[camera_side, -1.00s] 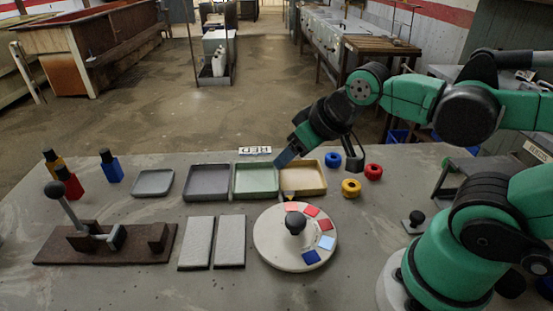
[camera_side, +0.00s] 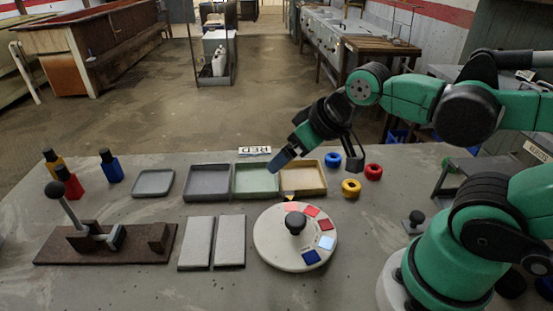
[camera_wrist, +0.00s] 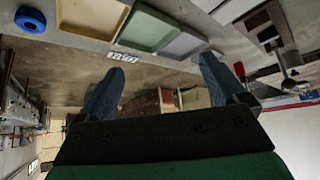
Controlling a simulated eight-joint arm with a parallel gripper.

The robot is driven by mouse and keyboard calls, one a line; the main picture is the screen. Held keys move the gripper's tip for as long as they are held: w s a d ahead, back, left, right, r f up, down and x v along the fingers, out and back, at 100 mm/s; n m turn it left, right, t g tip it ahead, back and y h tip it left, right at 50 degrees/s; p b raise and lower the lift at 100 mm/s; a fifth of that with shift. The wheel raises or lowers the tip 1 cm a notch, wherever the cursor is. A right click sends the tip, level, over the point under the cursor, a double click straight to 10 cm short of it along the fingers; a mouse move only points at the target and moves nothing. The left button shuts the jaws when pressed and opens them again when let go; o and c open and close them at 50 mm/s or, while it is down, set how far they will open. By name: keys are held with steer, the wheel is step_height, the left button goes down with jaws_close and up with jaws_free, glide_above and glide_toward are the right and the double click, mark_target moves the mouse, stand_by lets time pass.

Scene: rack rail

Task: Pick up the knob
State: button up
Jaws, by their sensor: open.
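A black knob (camera_side: 296,222) stands upright at the centre of a round pale dial (camera_side: 270,250) with red, pale and blue tiles. A smaller black knob (camera_side: 417,216) stands on a little plate to the right, near my arm's base. A lever with a black ball top (camera_side: 55,188) stands on a brown base at the left. The ball also shows in the wrist view (camera_wrist: 240,70). My gripper (camera_side: 272,168) is above the trays, behind and above the dial. In the wrist view its blue fingers (camera_wrist: 161,64) are wide apart with nothing between them.
Trays, including a green one (camera_side: 256,179) and a tan one (camera_side: 305,180), line the back. Two grey slabs (camera_side: 197,243) lie left of the dial. Blue, red and yellow rings (camera_side: 351,188) sit right of the trays. Bare table lies in front of the slabs.

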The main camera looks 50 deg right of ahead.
steer(key=m+g, duration=0.7)
steer(key=m, duration=2.6)
glide_above(374, 167)
steer(key=f, duration=0.7)
steer(key=shift+w+a+f, duration=0.1)
steer(key=shift+w+a, duration=0.15)
steer(key=shift+a, duration=0.1)
steer(key=shift+s+d+f+m, duration=0.25)
steer(key=shift+m, duration=0.05)
steer(key=shift+f, duration=2.75)
